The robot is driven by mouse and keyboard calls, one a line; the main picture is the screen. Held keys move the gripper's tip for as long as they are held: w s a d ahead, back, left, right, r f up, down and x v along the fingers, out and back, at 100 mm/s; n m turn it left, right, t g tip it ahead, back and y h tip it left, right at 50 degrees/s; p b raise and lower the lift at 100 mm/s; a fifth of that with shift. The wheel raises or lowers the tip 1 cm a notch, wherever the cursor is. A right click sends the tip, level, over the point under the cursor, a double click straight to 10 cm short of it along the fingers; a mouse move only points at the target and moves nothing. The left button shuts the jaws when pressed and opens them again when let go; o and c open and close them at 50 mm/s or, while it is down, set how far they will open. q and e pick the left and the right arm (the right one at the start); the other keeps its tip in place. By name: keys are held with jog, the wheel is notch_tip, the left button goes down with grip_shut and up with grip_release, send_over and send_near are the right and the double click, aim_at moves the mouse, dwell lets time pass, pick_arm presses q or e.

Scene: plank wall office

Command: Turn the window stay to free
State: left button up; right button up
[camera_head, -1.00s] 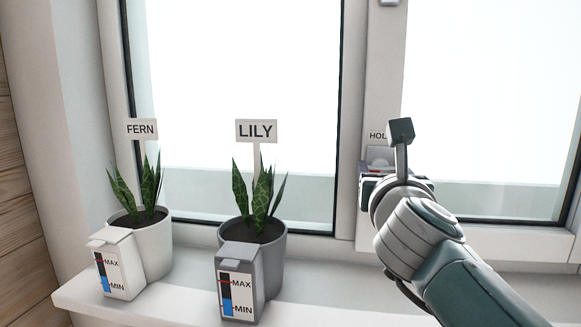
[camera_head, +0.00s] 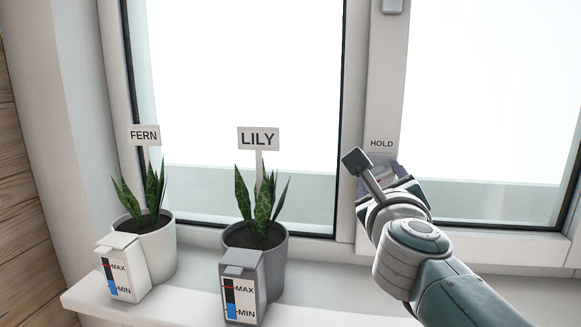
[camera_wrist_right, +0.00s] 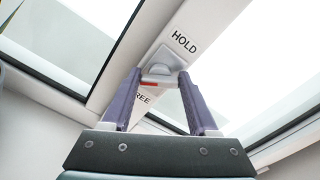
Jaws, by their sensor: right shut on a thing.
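The window stay (camera_wrist_right: 160,69) is a small light fitting with a red mark on the window frame between the two panes. In the right wrist view the HOLD label (camera_wrist_right: 184,41) is above it and the FREE label (camera_wrist_right: 143,97), partly hidden, is below. My right gripper (camera_wrist_right: 158,80) has its two purple fingers on either side of the stay's handle and is shut on it. In the head view my right gripper (camera_head: 389,175) mostly hides the stay, just below the HOLD label (camera_head: 381,143). My left gripper is out of view.
A fern pot (camera_head: 157,246) and a lily pot (camera_head: 272,262) stand on the white sill (camera_head: 190,300), each with a name sign and a water gauge box in front. They are left of my right arm. A wooden wall is at the far left.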

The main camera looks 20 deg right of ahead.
jog(key=n+p, duration=0.2)
jog(key=n, duration=0.4)
jog(key=n+p, duration=0.1)
jog(key=n, duration=0.2)
jog(key=shift+f, duration=0.15)
jog(key=shift+f+n+p, duration=0.1)
jog(key=shift+n+p, duration=0.2)
jog(key=shift+n, duration=0.8)
jog(key=shift+a+n, duration=0.1)
jog(key=shift+n, duration=0.2)
jog(key=o, duration=1.4)
